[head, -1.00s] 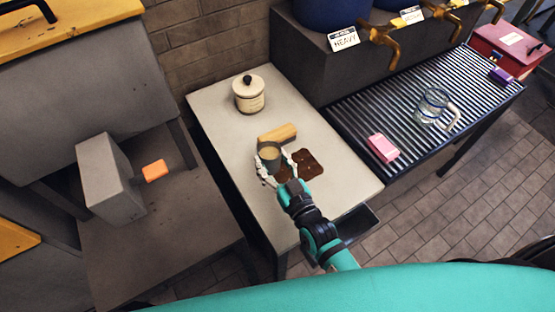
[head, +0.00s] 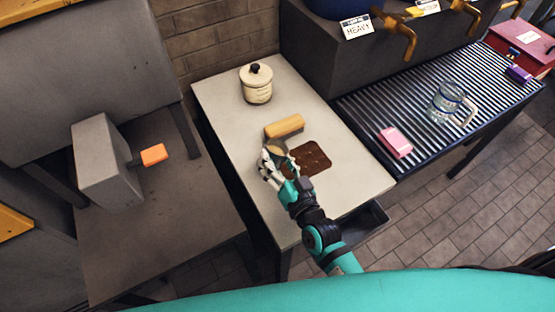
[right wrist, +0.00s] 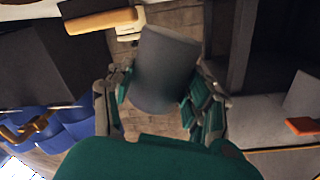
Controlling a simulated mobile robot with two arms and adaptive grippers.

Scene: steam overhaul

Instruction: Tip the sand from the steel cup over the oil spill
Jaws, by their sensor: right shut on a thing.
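My right gripper (head: 274,166) is shut on the steel cup (head: 282,159) at the left edge of the oil spill. The grey cup (right wrist: 165,70) also shows between the fingers in the right wrist view. In the head view the fingers cover much of it, and it looks tilted; a bit of tan sand shows at its mouth. The oil spill (head: 312,158) is a dark brown patch on the pale table (head: 225,115). I see no sand on the visible part of the spill. My left gripper is not in view.
A wooden-backed brush (head: 285,127) lies just behind the spill. A lidded cream jar (head: 257,84) stands at the table's back. On the ribbed rack (head: 375,112) to the right are a pink block (head: 396,142) and a glass mug (head: 450,103). The table's front right is clear.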

